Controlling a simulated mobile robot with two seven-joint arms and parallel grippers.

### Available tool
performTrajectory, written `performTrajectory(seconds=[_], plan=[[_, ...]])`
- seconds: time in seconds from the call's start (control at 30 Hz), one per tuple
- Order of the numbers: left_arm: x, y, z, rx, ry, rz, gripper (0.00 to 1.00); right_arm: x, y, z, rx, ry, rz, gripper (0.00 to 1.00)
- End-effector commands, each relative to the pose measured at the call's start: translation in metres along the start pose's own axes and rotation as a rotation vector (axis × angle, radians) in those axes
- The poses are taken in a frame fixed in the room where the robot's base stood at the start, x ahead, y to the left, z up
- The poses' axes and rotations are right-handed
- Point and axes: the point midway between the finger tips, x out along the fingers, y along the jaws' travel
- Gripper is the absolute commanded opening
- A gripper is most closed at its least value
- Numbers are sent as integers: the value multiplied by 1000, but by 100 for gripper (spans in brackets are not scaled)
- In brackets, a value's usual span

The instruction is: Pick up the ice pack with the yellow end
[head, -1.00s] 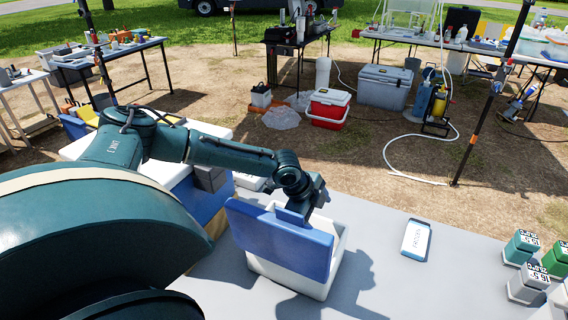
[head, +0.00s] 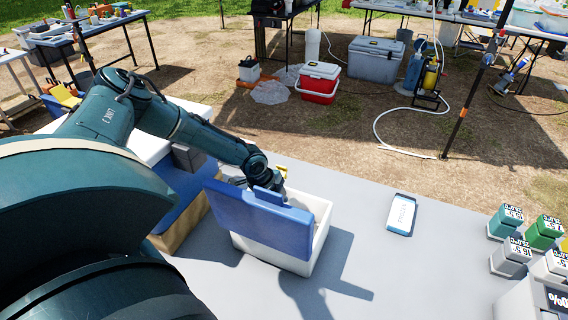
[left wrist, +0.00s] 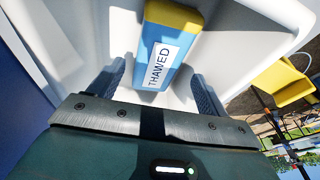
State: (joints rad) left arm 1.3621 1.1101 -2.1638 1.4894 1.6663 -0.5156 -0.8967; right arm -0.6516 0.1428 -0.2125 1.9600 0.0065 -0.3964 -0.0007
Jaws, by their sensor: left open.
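The ice pack with the yellow end (left wrist: 165,50) is blue, with a white label reading THAWED. In the left wrist view it is inside a white box (left wrist: 232,45), its yellow end away from my gripper. My left gripper (left wrist: 158,75) is open, one dark finger on each side of the pack's near part; I cannot tell whether they touch it. In the head view the arm reaches into the white box (head: 322,225) behind its raised blue lid (head: 258,222), which hides the fingers. A small yellow patch shows beside the wrist. My right gripper is not in view.
A white-and-blue pack (head: 401,214) lies on the grey table (head: 380,270) to the right. Several teal, green and grey small containers with displays stand at the table's right edge, including a green one (head: 543,232). The table between box and containers is mostly clear.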

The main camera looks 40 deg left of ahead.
Motion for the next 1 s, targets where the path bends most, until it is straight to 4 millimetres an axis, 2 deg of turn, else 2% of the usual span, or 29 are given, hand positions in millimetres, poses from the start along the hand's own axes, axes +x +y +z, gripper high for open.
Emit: performTrajectory(seconds=[0.33,0.43,0.67,1.0], plan=[[44,2,-3,2,-2,4,77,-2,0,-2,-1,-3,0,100],[50,1,-3,1,-1,1,77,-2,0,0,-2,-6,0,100],[51,1,-3,1,1,-1,77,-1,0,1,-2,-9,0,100],[51,1,-3,1,0,-1,48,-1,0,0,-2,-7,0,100]])
